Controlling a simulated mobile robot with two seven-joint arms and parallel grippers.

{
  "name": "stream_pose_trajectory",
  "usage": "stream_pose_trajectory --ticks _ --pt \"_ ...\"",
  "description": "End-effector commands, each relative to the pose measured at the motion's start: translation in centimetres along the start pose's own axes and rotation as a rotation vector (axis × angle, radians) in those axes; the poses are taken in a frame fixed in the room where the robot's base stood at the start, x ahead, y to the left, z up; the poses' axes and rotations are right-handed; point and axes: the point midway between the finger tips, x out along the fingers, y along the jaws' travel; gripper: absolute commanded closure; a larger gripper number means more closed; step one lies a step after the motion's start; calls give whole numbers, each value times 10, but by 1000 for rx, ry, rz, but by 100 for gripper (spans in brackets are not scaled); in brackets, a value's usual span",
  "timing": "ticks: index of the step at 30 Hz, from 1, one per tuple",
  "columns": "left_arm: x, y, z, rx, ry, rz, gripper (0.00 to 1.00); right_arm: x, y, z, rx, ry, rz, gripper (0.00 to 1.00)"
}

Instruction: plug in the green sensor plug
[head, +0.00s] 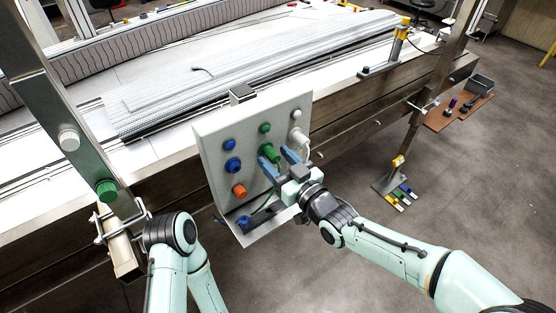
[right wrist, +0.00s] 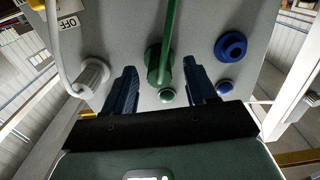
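The green sensor plug (head: 268,151) is at the grey panel (head: 216,190), in the middle column below a small green lamp (head: 264,128). It appears seated at the panel face; how deep it sits I cannot tell. In the right wrist view the green plug (right wrist: 157,66) has a green cable running from its end to the picture's top. My right gripper (head: 277,160) is open in front of the panel. Its blue fingers (right wrist: 160,82) stand either side of the plug, with gaps on both sides. My left arm shows, but its gripper is out of view.
A white plug (head: 300,138) with a cable sits right of the green one. A blue socket (head: 232,165) and an orange socket (head: 239,191) are on the left. A blue plug (head: 244,222) lies on the panel's lower ledge. The conveyor frame runs behind.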

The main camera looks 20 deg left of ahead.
Motion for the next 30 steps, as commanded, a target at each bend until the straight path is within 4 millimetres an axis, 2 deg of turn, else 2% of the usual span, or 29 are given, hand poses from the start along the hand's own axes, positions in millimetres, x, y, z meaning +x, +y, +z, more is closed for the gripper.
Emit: stream_pose_trajectory --ticks 8,21,25,30 --pt "-5 4 -9 4 33 7 57 -4 1 0 -1 -1 2 44" --pt "-3 4 -8 4 30 7 57 -102 1 0 -3 -1 4 44" --pt "-3 4 -8 4 28 7 57 -121 1 0 -2 -1 3 44" --pt "-4 4 -7 4 27 6 57 -133 0 0 -1 0 0 44"
